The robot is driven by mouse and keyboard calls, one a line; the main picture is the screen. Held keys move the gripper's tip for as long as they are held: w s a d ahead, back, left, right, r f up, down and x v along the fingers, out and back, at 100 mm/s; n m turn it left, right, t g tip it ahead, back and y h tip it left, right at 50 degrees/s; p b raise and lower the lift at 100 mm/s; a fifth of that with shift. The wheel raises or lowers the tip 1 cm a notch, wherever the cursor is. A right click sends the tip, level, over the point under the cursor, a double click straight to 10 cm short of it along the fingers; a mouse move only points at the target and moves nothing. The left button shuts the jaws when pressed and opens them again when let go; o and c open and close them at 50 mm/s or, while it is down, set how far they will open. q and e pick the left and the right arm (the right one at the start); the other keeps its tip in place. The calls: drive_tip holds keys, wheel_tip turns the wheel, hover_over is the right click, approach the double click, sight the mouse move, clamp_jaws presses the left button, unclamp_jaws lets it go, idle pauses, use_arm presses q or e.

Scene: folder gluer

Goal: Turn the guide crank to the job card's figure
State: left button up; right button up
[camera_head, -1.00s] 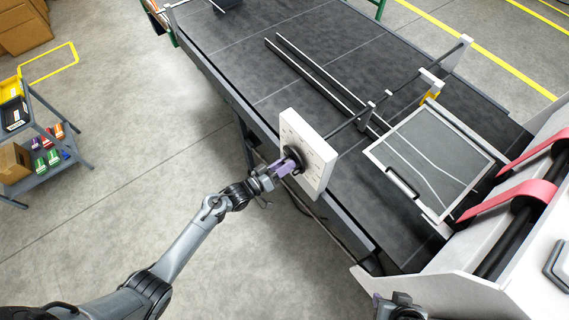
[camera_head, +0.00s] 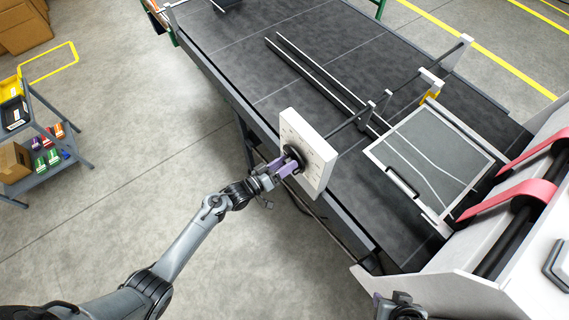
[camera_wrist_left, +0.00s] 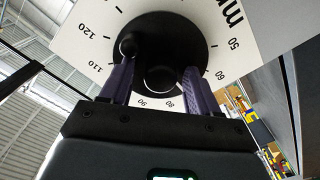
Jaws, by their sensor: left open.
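The guide crank is a black round disc on a white dial plate (camera_head: 318,160) at the table's near edge. In the left wrist view the crank disc (camera_wrist_left: 175,32) fills the top middle, with a small knob (camera_wrist_left: 128,45) at its left and a round hub (camera_wrist_left: 160,79) lower down. The dial plate (camera_wrist_left: 85,28) carries figures from 50 to 120 and "mm". My left gripper (camera_head: 285,164) is open in front of the crank; its purple fingers (camera_wrist_left: 158,72) stand either side of the hub. My right gripper (camera_head: 385,299) shows partly at the bottom edge; its jaws are unclear. I cannot make out a job card.
A rod (camera_head: 400,87) runs from the dial across the dark table (camera_head: 225,50) past guide rails (camera_head: 325,80). A framed clear panel (camera_head: 430,150) and red belts (camera_head: 515,195) lie right. A cart (camera_head: 45,165) stands left; the floor between is clear.

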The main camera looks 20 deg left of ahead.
use_arm(q)
drive_tip(key=b+v, duration=0.1)
drive_tip(key=v, duration=0.9)
drive_tip(key=shift+s+a, duration=0.25)
drive_tip(key=shift+s, duration=0.05)
